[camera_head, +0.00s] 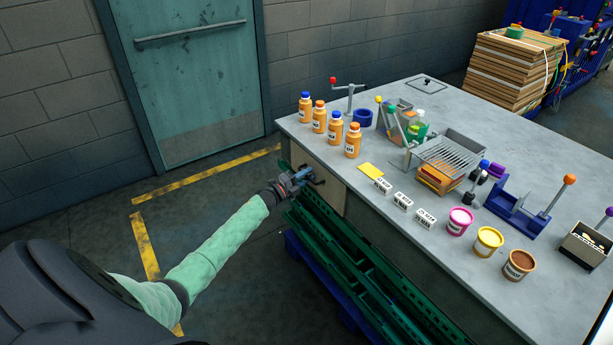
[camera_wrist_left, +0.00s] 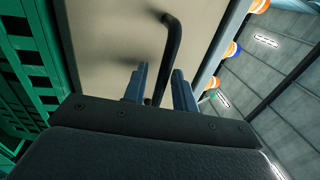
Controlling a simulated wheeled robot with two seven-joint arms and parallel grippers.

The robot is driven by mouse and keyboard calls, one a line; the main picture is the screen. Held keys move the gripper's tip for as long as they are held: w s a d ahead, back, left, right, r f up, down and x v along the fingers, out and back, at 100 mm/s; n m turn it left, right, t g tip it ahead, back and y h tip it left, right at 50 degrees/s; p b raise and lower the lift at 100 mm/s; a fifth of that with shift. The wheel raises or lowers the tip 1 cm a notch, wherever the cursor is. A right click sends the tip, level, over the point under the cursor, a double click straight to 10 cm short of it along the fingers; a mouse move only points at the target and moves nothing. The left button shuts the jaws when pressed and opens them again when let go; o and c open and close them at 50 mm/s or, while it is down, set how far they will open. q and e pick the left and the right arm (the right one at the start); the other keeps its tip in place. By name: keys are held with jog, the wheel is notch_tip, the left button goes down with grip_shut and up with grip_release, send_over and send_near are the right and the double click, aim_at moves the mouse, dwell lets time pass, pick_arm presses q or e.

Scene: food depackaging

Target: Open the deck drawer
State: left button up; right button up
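The deck drawer has a beige front (camera_head: 329,193) below the tabletop at the bench's near left end, and it looks closed. In the left wrist view its front (camera_wrist_left: 110,40) fills the upper middle. A dark bar handle (camera_wrist_left: 172,42) stands out from it. My left gripper (camera_head: 304,176) is at the handle. In the left wrist view its two blue fingers (camera_wrist_left: 160,84) stand apart on either side of the handle, with small gaps visible. Its grip on the handle is not closed. My right gripper is not in view.
Green slatted racks (camera_head: 345,255) on a blue base lie low along the bench front, just under the gripper. On the grey benchtop (camera_head: 400,165) stand orange bottles (camera_head: 335,128), labelled blocks, paint-like tubs (camera_head: 488,241) and a wire rack (camera_head: 450,153). Floor left of the bench is clear.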

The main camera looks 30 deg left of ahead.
pick_arm(q)
grip_shut()
